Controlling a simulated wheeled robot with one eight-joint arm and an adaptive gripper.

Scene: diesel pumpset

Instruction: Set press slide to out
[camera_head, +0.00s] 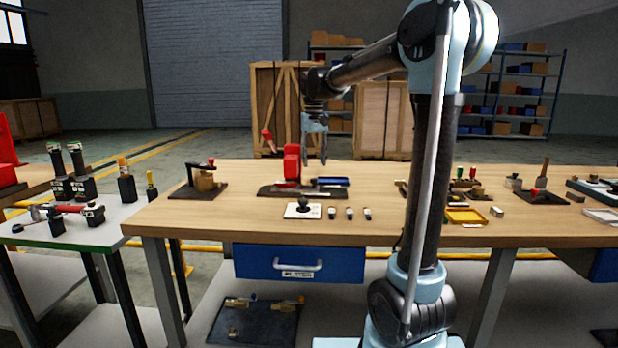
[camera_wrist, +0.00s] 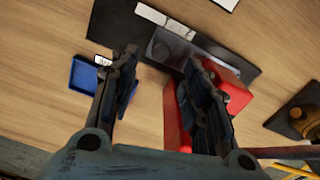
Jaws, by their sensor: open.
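The press is a red body (camera_head: 291,164) on a long dark base (camera_head: 272,192) at the middle of the wooden table. In the wrist view its red body (camera_wrist: 238,92) is partly hidden by my right finger. A dark grey bar (camera_wrist: 166,48), which looks like the slide, lies along the base (camera_wrist: 122,25); I cannot tell its position for certain. A blue tray (camera_wrist: 84,88) is beside the base and also shows in the head view (camera_head: 332,181). My gripper (camera_head: 316,158) is open and empty, pointing down above the press, just right of the red body. Its fingertips (camera_wrist: 162,60) are spread apart.
A white plate with a black knob (camera_head: 303,207) and several small blocks (camera_head: 349,213) lie in front of the press. A dark fixture with a brass-coloured block (camera_head: 204,182) stands to the left. A yellow tray (camera_head: 467,216) lies to the right.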

